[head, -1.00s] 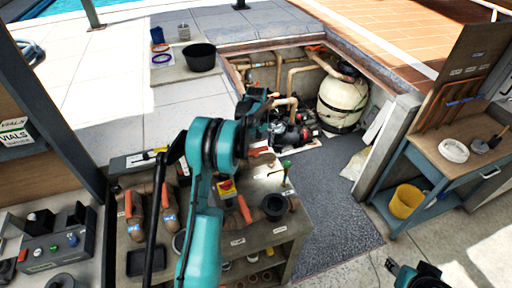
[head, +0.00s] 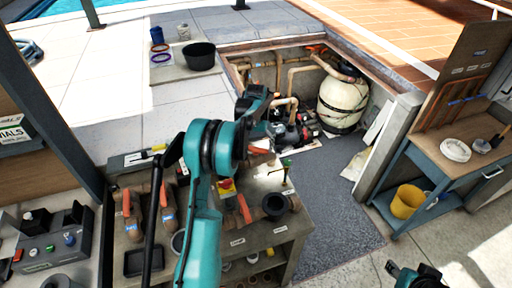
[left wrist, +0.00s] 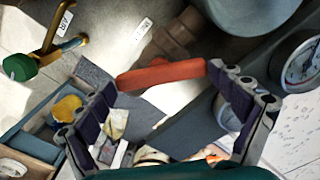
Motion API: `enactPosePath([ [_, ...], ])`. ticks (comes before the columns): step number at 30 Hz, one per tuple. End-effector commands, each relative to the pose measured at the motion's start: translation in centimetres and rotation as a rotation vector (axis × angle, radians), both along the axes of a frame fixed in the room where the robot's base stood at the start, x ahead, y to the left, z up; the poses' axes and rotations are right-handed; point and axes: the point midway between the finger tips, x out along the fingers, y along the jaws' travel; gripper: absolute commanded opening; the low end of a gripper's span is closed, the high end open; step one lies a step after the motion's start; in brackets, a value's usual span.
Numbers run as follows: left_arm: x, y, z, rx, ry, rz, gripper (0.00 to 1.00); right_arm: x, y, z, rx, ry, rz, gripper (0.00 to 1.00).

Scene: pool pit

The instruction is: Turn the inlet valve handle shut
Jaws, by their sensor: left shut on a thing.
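A red valve handle (left wrist: 160,75) lies across the wrist view, its ends at the tips of my left gripper's two fingers. My left gripper (left wrist: 163,85) is shut on this red handle, with its dark purple pads at either side. A brown pipe fitting (left wrist: 178,35) stands behind the handle, with a small white label (left wrist: 142,31) too blurred to read surely. In the head view the left gripper (head: 258,112) is above the bench's back right, partly hidden by my teal arm; a red handle end (head: 261,150) shows below it. My right gripper (head: 416,277) is at the lower right, apart from everything.
A green-handled valve (head: 287,164) stands close to the right of the gripped handle. More red handles (head: 244,208) are on the bench. A gauge (left wrist: 301,61) is close by in the wrist view. The pit holds a pump and cream tank (head: 342,103). The grey mat (head: 335,215) is clear.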

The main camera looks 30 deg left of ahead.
Motion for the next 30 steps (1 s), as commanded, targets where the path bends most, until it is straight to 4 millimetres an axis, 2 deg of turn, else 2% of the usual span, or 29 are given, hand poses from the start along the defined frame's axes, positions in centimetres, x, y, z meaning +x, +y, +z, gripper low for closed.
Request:
enactPosePath([
  [18, 0.0, 0.0, 0.0, 0.000, -0.001, -0.581, 0.65, 0.0, 0.0, -1.1, 0.000, 0.000, 0.000, 0.40],
  [30, 0.0, 0.0, 0.0, 0.000, -0.001, -0.861, 0.65, 0.0, 0.0, -1.4, 0.000, 0.000, 0.000, 0.40],
])
